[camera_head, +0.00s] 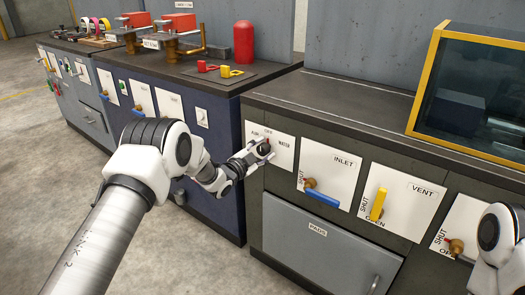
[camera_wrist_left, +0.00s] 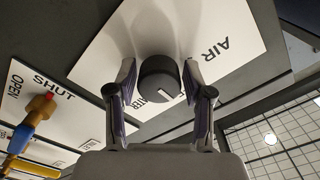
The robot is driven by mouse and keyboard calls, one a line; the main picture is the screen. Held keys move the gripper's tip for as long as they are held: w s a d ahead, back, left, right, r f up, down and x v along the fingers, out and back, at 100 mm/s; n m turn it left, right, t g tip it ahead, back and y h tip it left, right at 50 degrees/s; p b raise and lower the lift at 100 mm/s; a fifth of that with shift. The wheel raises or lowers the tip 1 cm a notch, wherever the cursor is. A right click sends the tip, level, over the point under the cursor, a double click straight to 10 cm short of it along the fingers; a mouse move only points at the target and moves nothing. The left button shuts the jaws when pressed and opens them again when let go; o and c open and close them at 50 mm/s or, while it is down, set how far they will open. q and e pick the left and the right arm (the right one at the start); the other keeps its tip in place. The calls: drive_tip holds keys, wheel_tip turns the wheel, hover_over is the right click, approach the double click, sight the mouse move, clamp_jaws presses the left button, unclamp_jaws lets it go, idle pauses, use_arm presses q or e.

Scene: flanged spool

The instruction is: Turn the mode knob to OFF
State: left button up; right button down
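The mode knob (camera_wrist_left: 160,80) is a dark grey cylinder with a short white mark, on a white plate (camera_wrist_left: 235,25) lettered AIR and, partly covered, WATER. In the head view the plate (camera_head: 284,150) is on the dark cabinet's front, left of the INLET plate. My left gripper (camera_head: 264,150) is at the plate and hides most of the knob. In the left wrist view its two fingers (camera_wrist_left: 160,90) stand either side of the knob, with narrow gaps showing, so it is open around it. I cannot clearly tell which label the mark faces. My right gripper is out of view.
Right of the plate are the INLET valve with a blue handle (camera_head: 322,197), the VENT valve with a yellow handle (camera_head: 378,204) and another valve (camera_head: 455,245). A yellow-framed glass box (camera_head: 470,95) stands on the counter. A grey drawer (camera_head: 320,245) is below.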

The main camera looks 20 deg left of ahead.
use_arm(q)
drive_tip(key=shift+s, duration=0.1)
drive_tip(key=v, duration=1.1)
drive_tip(key=shift+s+a, duration=0.15)
drive_tip(key=shift+s, duration=0.25)
